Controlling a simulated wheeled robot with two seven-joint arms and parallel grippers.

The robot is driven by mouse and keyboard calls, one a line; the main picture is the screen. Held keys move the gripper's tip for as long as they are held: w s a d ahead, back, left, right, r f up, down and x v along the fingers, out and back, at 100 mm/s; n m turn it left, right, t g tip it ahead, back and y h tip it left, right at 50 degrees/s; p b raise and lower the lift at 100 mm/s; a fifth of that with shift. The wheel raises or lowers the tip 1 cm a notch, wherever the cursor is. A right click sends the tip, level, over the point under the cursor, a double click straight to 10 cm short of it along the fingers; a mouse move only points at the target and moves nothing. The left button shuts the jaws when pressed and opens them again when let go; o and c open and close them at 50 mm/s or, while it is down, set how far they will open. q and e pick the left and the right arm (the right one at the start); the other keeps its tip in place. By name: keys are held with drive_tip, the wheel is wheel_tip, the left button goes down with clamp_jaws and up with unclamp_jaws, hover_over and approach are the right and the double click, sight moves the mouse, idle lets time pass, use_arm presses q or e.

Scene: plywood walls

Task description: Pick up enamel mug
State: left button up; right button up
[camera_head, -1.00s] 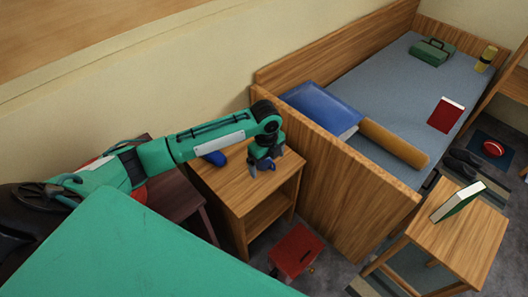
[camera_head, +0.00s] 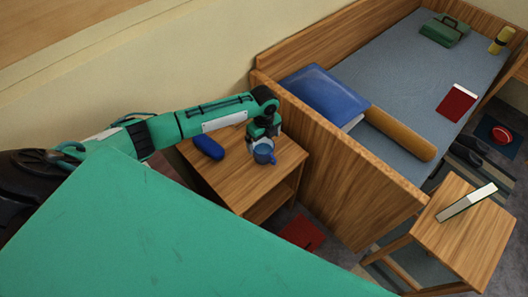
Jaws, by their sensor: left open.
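The enamel mug (camera_head: 264,155) is small and blue with a pale inside. It is at the right part of the wooden nightstand (camera_head: 226,183), with its opening up. My left gripper (camera_head: 258,143) is open at the mug's far side, close to its rim. The fingertips are small and partly hidden, so I cannot tell whether they touch the mug. My right gripper is not in view.
A dark blue rounded object (camera_head: 208,147) lies left of the mug on the nightstand. The bed's wooden end panel (camera_head: 335,175) rises just right of it. A red object (camera_head: 302,233) is below on the floor.

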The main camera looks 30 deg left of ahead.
sight(264, 146)
use_arm(q)
drive_tip(key=f, duration=0.2)
drive_tip(key=f+p, duration=0.1)
drive_tip(key=f, duration=0.1)
drive_tip(key=shift+w+a+f, duration=0.1)
drive_tip(key=shift+w+f, duration=0.05)
drive_tip(key=shift+w, duration=0.05)
drive_tip(key=shift+f, duration=0.4)
drive_tip(key=c, duration=1.2)
drive_tip(key=shift+c, duration=0.2)
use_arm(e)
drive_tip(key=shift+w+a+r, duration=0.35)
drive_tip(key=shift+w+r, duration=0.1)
use_arm(q)
drive_tip(key=shift+r, duration=0.2)
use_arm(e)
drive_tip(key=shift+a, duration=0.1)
